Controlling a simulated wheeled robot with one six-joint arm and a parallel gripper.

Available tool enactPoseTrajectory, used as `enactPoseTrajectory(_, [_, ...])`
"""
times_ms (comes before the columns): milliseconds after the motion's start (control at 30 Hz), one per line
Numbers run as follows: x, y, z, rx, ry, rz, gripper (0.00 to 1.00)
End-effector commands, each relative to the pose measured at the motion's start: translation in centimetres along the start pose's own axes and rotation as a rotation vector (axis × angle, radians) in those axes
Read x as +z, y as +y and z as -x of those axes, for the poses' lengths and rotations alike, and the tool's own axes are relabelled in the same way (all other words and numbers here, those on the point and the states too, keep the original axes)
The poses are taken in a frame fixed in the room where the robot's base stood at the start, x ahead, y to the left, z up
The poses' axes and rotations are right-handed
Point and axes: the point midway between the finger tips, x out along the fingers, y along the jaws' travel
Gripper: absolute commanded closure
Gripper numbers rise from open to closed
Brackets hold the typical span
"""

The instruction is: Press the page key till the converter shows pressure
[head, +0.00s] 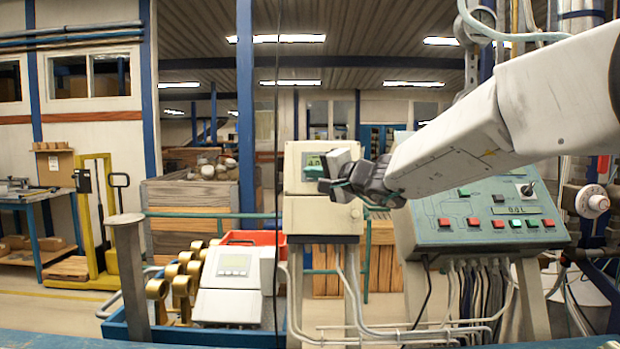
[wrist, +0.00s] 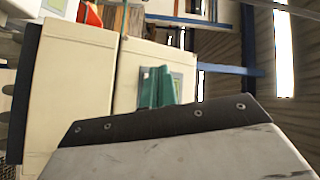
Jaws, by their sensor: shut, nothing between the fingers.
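The converter (head: 305,215) is a cream box on a post in the middle of the head view. Its small greenish display (head: 313,162) is partly covered by my gripper, and I cannot read what it shows. My gripper (head: 328,188) is in front of the box, its fingers shut and empty. In the wrist view, the shut teal fingers (wrist: 157,88) point at the cream converter (wrist: 128,72), with part of the green display (wrist: 177,84) just beside them. The page key is hidden behind the gripper. I cannot tell whether the fingertips touch the front.
A sloped control panel (head: 450,234) with red and green buttons stands to the right, under my arm. Left of the post, a blue crate (head: 115,327) holds brass meters (head: 157,289), a white display unit (head: 232,303) and a red bin (head: 250,237). Cables hang below the converter.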

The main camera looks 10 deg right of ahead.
Motion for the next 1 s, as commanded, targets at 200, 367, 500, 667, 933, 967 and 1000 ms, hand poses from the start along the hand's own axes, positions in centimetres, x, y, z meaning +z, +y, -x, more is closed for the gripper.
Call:
enactPoseTrajectory(200, [1.2, -1.2, 1.6, -0.001, 0.0, 0.001, 1.0])
enactPoseTrajectory(367, [1.8, -1.8, 2.4, 0.0, 0.0, 0.001, 1.0])
enactPoseTrajectory(500, [1.9, -1.8, 2.6, 0.001, 0.0, 0.0, 1.0])
enactPoseTrajectory(667, [1.9, -1.8, 2.6, 0.001, 0.0, 0.0, 1.0])
enactPoseTrajectory(933, [1.9, -1.9, 2.6, 0.001, 0.0, 0.0, 1.0])
enactPoseTrajectory(967, [1.9, -1.9, 2.7, 0.0, 0.0, 0.0, 1.0])
enactPoseTrajectory(1000, [2.1, -2.1, 2.9, 0.0, 0.0, 0.0, 1.0])
